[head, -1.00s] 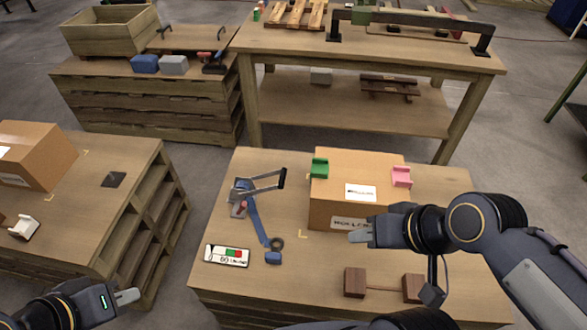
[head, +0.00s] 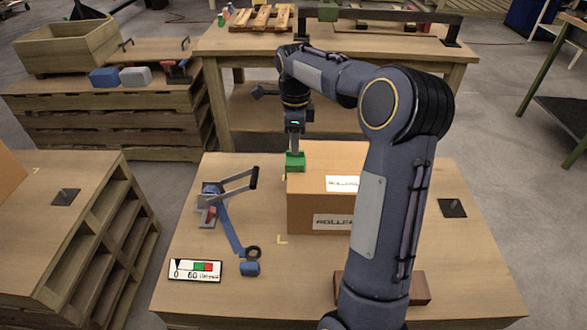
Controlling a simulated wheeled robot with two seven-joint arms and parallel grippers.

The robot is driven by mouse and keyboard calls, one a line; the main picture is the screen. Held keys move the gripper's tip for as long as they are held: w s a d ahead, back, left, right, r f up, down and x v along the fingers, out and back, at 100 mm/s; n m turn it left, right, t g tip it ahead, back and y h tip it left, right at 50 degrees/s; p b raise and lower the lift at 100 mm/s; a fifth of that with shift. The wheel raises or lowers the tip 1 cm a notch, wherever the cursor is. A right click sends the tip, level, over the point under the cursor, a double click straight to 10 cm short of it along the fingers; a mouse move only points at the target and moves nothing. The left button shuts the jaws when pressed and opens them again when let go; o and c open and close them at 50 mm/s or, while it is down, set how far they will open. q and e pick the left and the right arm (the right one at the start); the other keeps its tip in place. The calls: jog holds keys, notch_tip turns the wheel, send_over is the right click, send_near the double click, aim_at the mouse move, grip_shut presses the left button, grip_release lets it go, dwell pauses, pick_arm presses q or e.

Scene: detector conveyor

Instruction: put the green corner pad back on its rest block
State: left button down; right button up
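A reddish-brown wooden block (head: 420,288) shows at the front of the table, mostly hidden behind my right arm. Whether it is the rest block is unclear. My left gripper is out of view.
The strap tensioner (head: 212,208) with blue strap and the gauge card (head: 196,270) lie left of the box on the table (head: 200,300). A dark square plate (head: 452,208) lies at right. My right arm covers the box's right part.

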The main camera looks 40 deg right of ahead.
aim_at(293, 165)
jog(key=f, duration=0.2)
jog(key=f+b, duration=0.1)
jog(key=f, duration=0.4)
jog(key=shift+s+a+f+b, duration=0.15)
jog(key=shift+a+b, duration=0.15)
jog(key=shift+a, duration=0.1)
grip_shut()
